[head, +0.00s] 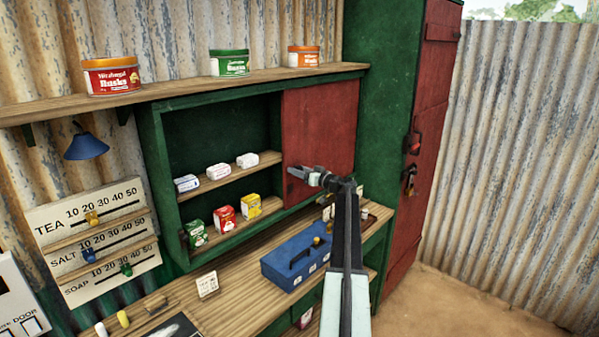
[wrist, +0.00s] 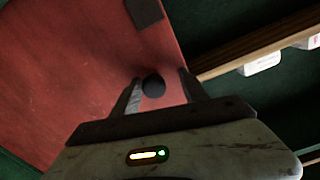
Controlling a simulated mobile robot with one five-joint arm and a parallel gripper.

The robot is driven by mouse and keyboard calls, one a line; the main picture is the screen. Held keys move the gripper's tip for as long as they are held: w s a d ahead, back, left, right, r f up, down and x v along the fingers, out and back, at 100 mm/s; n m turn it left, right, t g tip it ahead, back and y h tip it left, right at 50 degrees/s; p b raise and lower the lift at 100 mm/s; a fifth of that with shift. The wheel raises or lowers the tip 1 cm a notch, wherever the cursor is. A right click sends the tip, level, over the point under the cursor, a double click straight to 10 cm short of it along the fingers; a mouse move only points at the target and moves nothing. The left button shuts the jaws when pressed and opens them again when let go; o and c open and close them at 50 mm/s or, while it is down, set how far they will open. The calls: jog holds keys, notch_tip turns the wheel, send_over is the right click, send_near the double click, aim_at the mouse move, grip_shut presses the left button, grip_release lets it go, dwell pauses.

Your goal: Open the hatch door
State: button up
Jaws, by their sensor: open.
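The hatch door (head: 322,122) is a red panel over the right part of the green wall cabinet (head: 159,165). The cabinet's left part is uncovered and shows its shelves. My gripper (head: 297,173) is at the panel's lower left in the head view. In the wrist view the red panel (wrist: 70,75) fills the left side, with a round dark knob (wrist: 153,86) on it. My gripper (wrist: 157,80) is open there, one finger on each side of the knob. I cannot tell whether either finger touches it.
Small packets (head: 223,218) stand on the cabinet shelves. A blue box (head: 285,262) sits on the wooden counter (head: 225,315) below. Tins stand on the upper shelf (head: 180,92). A tall red door (head: 425,130) is at the right. Bare ground lies beyond it.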

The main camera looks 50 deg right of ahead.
jog(key=s, duration=0.7)
jog(key=shift+s, duration=0.4)
